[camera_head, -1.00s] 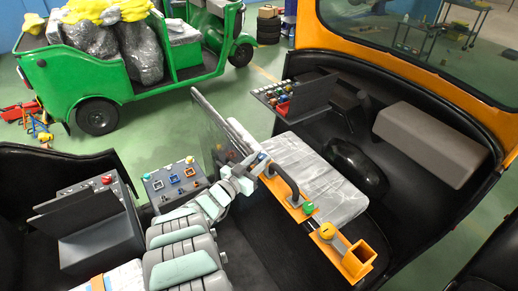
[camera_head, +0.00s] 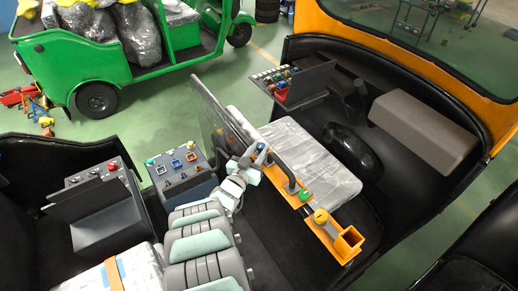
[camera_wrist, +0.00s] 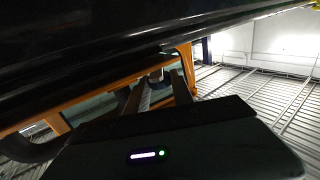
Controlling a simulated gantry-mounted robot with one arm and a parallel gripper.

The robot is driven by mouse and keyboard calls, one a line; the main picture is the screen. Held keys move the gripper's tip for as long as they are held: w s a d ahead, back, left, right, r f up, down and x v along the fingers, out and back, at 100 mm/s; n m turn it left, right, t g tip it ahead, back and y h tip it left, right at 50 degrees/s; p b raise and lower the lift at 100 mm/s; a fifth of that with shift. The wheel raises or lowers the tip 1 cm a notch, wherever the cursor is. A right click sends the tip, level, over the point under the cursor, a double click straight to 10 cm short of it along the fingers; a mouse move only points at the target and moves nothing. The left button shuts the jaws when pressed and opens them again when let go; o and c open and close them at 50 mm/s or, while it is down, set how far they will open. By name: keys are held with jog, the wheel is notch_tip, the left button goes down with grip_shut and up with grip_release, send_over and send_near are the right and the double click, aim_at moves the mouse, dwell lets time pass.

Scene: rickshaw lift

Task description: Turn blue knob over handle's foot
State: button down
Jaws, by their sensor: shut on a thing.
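An orange bar (camera_head: 317,229) lies beside the plastic-wrapped seat and carries a dark arched handle (camera_head: 289,177). The handle's near foot has a green knob (camera_head: 306,195) by it, with a yellow knob (camera_head: 321,216) further along. The blue knob (camera_head: 262,146) shows as a small patch at the handle's far foot, mostly hidden by my gripper. My gripper (camera_head: 257,158) is at that foot, shut on the blue knob. In the wrist view, the fingers (camera_wrist: 157,88) close around a small greyish end; its colour is too dark to tell.
A clear upright panel (camera_head: 215,115) stands close left of my gripper. A control box (camera_head: 181,173) with several coloured switches is at the left, and a grey box (camera_head: 101,205) is further left. The wrapped seat (camera_head: 325,165) lies right of the bar.

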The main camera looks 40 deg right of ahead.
jog(key=c, duration=1.1)
grip_release()
jog(key=shift+f+b, duration=0.15)
jog(key=shift+b, duration=0.5)
jog(key=g+b, duration=0.1)
jog(key=b, duration=0.1)
jog(key=m+g+b, duration=0.1)
jog(key=b, duration=0.1)
jog(key=shift+w+a+f+h, duration=0.1)
jog(key=shift+w+f+h, duration=0.15)
jog(key=shift+h, duration=0.15)
jog(key=m+g+b, duration=0.2)
jog(key=g+b, duration=0.1)
jog(key=b, duration=0.4)
jog(key=shift+r+m+h, duration=0.1)
jog(key=shift+m+h, duration=0.2)
jog(key=g+b, duration=0.1)
jog(key=b, duration=0.2)
jog(key=shift+w+m, duration=0.1)
jog(key=shift+m, duration=0.2)
jog(key=g+b, duration=0.1)
jog(key=b, duration=0.3)
jog(key=shift+m+g, duration=0.4)
jog(key=m+g+b, duration=0.1)
jog(key=b, duration=0.3)
jog(key=shift+g, duration=0.3)
